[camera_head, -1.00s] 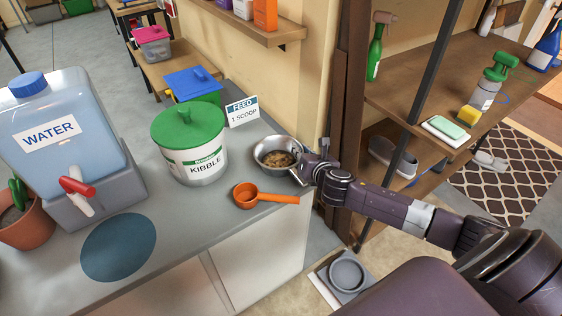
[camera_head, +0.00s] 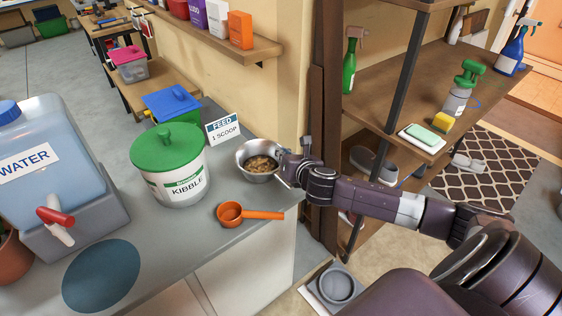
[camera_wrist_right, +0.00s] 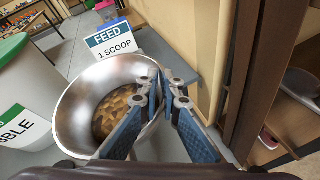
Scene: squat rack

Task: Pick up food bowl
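The food bowl (camera_head: 246,153) is a silver metal bowl with brown kibble in it, at the right end of the grey counter. It also shows in the right wrist view (camera_wrist_right: 75,105). My right gripper (camera_head: 284,164) is at the bowl's right rim. In the right wrist view its two blue-padded fingers (camera_wrist_right: 164,88) close on the rim, one inside the bowl and one outside. The bowl appears held slightly above the counter; the gap under it is hard to see. My left gripper is not in view.
A kibble bin (camera_head: 168,160) with a green lid stands left of the bowl, and a feed sign (camera_head: 223,128) behind it. An orange scoop (camera_head: 232,213) lies in front. A wooden shelf post (camera_head: 326,130) is close on the right. A grey dish (camera_head: 338,287) is on the floor.

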